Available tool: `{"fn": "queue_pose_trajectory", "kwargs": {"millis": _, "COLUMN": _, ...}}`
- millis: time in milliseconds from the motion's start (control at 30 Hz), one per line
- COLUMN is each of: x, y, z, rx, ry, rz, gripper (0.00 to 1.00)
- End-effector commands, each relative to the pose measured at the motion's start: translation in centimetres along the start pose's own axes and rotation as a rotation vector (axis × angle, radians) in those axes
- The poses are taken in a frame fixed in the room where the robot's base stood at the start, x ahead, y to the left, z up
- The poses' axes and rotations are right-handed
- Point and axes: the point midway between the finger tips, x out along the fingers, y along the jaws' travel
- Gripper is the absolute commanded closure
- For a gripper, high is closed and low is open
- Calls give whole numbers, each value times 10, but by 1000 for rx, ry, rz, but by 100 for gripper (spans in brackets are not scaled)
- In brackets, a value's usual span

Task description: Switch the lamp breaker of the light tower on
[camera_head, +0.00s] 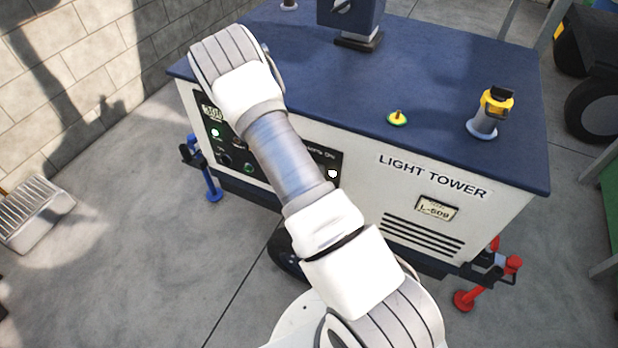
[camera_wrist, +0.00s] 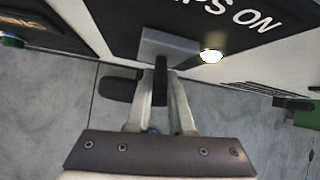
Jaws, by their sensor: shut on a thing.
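The light tower (camera_head: 430,185) is a white cabinet with a blue top and a black control panel (camera_head: 216,129) on its front. My arm crosses the panel in the head view and hides my gripper and the breaker there. In the wrist view, my gripper (camera_wrist: 162,80) is shut on the black breaker lever (camera_wrist: 161,65), which comes out of a grey plate (camera_wrist: 165,42). Beside the plate an indicator lamp (camera_wrist: 211,56) glows white under lettering that ends in "PS ON". This lamp also shows lit in the head view (camera_head: 332,174).
A blue jack leg (camera_head: 213,190) and a red jack leg (camera_head: 466,299) stand at the cabinet's lower corners. A block wall (camera_head: 95,60) is at the left. Concrete floor lies open in front.

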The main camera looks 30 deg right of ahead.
Motion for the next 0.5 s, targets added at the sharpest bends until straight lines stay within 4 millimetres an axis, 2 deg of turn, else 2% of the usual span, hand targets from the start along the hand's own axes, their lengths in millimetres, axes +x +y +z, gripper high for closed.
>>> {"fn": "queue_pose_trajectory", "kwargs": {"millis": 200, "x": 0, "y": 0, "z": -1, "rx": -1, "ry": 2, "rz": 1, "gripper": 100}}
{"fn": "queue_pose_trajectory", "kwargs": {"millis": 233, "x": 0, "y": 0, "z": -1, "rx": -1, "ry": 2, "rz": 1, "gripper": 75}}
{"fn": "queue_pose_trajectory", "kwargs": {"millis": 300, "x": 0, "y": 0, "z": -1, "rx": 0, "ry": 2, "rz": 1, "gripper": 62}}
{"fn": "queue_pose_trajectory", "kwargs": {"millis": 367, "x": 0, "y": 0, "z": -1, "rx": 0, "ry": 1, "rz": 1, "gripper": 51}}
{"fn": "queue_pose_trajectory", "kwargs": {"millis": 500, "x": 0, "y": 0, "z": 0, "rx": 0, "ry": 0, "rz": 0, "gripper": 50}}
